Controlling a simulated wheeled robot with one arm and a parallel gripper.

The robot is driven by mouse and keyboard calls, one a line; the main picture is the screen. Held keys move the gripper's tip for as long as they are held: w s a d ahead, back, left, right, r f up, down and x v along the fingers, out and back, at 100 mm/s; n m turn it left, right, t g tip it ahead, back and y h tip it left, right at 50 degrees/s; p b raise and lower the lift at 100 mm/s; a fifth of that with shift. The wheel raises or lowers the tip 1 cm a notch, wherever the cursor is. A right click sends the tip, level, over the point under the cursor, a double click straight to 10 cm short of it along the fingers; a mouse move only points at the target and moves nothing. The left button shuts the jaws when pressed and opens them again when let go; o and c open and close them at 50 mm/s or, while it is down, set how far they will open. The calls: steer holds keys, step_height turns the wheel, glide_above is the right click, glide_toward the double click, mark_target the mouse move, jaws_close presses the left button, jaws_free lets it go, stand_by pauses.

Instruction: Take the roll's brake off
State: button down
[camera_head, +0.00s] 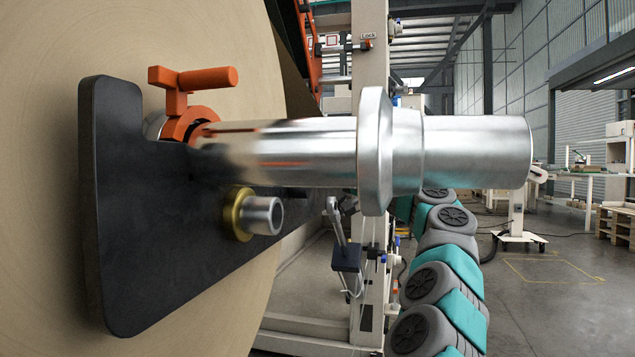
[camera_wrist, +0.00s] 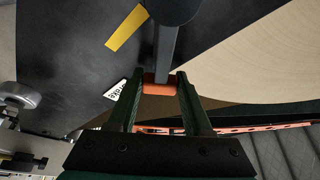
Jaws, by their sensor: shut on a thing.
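In the wrist view, a dark grey lever (camera_wrist: 166,52) runs down from a round dark hub (camera_wrist: 172,8) on a black panel. Its orange end (camera_wrist: 159,88) sits between the two dark green fingers of my gripper (camera_wrist: 161,85), which are shut on it. A small white label (camera_wrist: 116,90) lies left of the fingers; its text is not clearly readable. In the head view, the big kraft roll (camera_head: 60,40) fills the left side. The gripper and lever do not show there.
In the head view, a shiny metal shaft (camera_head: 300,150) with a wide collar (camera_head: 374,150) crosses the foreground. An orange T-handled clamp (camera_head: 205,78) sits at its base, by a black arm plate (camera_head: 130,240). A cream post (camera_head: 369,45) stands behind. Open floor (camera_head: 560,300) lies right.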

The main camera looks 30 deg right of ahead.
mark_target(311, 174)
steer(key=n, duration=0.1)
steer(key=s+a+r+n+y, duration=0.1)
steer(key=n, duration=0.1)
steer(key=shift+r+y, duration=0.15)
steer(key=shift+y, duration=0.15)
steer(key=shift+s+a+r+n+g+y+p, duration=0.2)
steer(key=shift+a+n+y, duration=0.15)
steer(key=shift+n, duration=0.4)
steer(key=shift+s+a+r+n+g+y+p, duration=0.15)
steer(key=shift+s+a+n+y, duration=0.2)
steer(key=shift+n, duration=0.45)
steer(key=shift+s+a+r+n+g+y+p, duration=0.1)
steer(key=shift+a+r+n+y, duration=0.1)
steer(key=shift+n+y, duration=0.4)
steer(key=shift+n, duration=0.25)
steer(key=shift+c, duration=1.6)
jaws_free()
steer(key=shift+s+d, duration=0.1)
steer(key=b+v, duration=0.1)
steer(key=v, duration=0.6)
steer(key=shift+s, duration=0.25)
steer(key=shift+d+f, duration=0.1)
steer(key=shift+f, duration=0.05)
